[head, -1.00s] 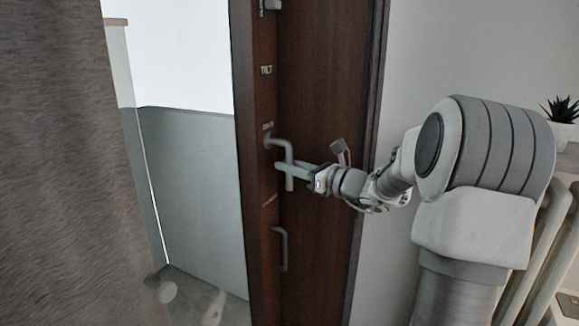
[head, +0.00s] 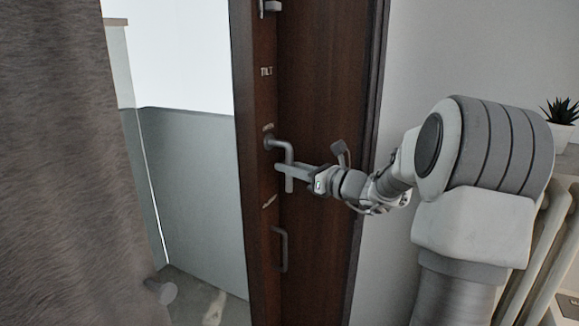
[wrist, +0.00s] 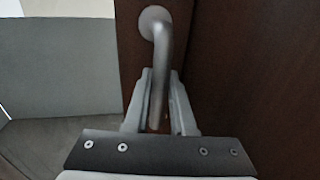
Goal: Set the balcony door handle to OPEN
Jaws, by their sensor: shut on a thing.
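The balcony door handle (head: 289,152) is a grey bent lever on the dark brown door frame. It comes out from its round mount and its grip points down. My gripper (head: 287,170) reaches in from the right and is shut on the lower part of the grip.
A second, fixed-looking pull handle (head: 281,249) is on the door below. A grey curtain (head: 55,160) hangs at the left. A radiator (head: 535,255) and a potted plant (head: 562,112) are at the right. A bright opening and grey balcony wall (head: 190,190) show beyond the door.

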